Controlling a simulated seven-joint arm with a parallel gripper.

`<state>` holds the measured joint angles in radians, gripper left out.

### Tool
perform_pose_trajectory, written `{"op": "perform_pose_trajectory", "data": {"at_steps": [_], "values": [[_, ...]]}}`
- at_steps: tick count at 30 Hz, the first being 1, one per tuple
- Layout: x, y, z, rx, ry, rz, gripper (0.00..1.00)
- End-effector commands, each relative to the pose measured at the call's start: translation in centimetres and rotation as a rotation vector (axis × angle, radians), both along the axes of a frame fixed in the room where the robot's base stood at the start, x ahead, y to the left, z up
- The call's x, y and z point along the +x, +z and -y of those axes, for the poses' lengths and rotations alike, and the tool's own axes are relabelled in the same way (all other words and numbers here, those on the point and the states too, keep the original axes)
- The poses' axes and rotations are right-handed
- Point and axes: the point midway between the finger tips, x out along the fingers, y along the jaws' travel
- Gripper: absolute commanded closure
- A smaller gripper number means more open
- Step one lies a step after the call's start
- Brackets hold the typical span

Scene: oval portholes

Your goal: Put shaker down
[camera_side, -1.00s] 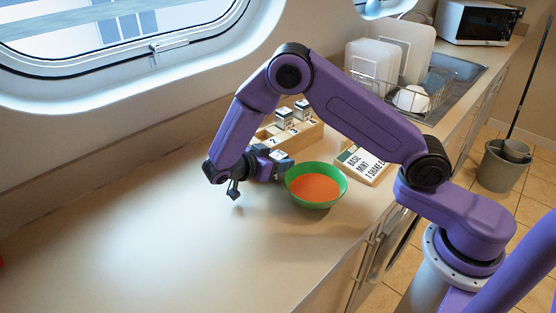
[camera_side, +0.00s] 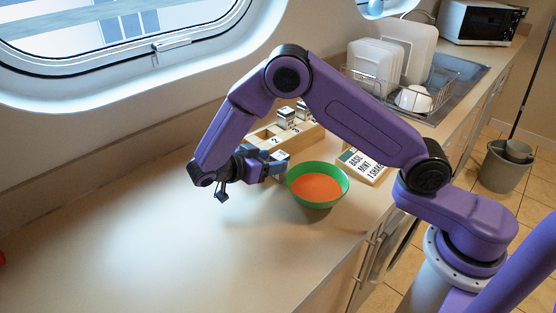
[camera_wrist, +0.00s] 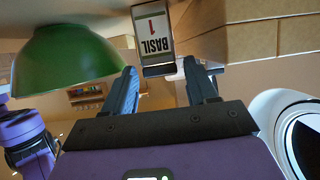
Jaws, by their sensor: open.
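The shaker (camera_wrist: 153,38), labelled BASIL 1, stands on the counter between the wooden rack and the green bowl. In the side view, part of the shaker (camera_side: 281,155) shows behind my gripper. My gripper (camera_wrist: 163,77) is open, with one finger to each side of the shaker's line. The shaker lies at or just beyond the fingertips, with a gap on both sides. In the side view my gripper (camera_side: 277,170) is low over the counter and points right, beside the bowl.
The green bowl (camera_side: 327,199) with orange contents stands close to the right of my fingers. The wooden rack (camera_side: 264,137) behind holds other shakers. The counter (camera_side: 130,240) at left is clear.

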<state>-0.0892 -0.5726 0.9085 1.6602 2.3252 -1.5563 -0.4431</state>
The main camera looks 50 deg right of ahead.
Motion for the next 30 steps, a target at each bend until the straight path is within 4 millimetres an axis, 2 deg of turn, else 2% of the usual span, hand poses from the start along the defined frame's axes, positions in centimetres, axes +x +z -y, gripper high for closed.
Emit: {"op": "perform_pose_trajectory", "data": {"at_steps": [1, 6, 12, 23, 26, 30], "values": [[0.0, 0.4, -1.2, 0.002, 0.002, 0.002, 0.43], [0.0, 1.7, -4.2, 0.002, 0.001, 0.002, 0.43], [0.0, 2.7, -6.5, 0.002, 0.000, 0.001, 0.43], [0.4, 3.2, -7.2, 0.010, 0.020, 0.016, 0.43], [2.1, 3.8, -7.2, 0.049, 0.121, 0.083, 0.43], [6.4, 5.8, -8.3, 0.168, 0.413, 0.239, 0.43]]}}
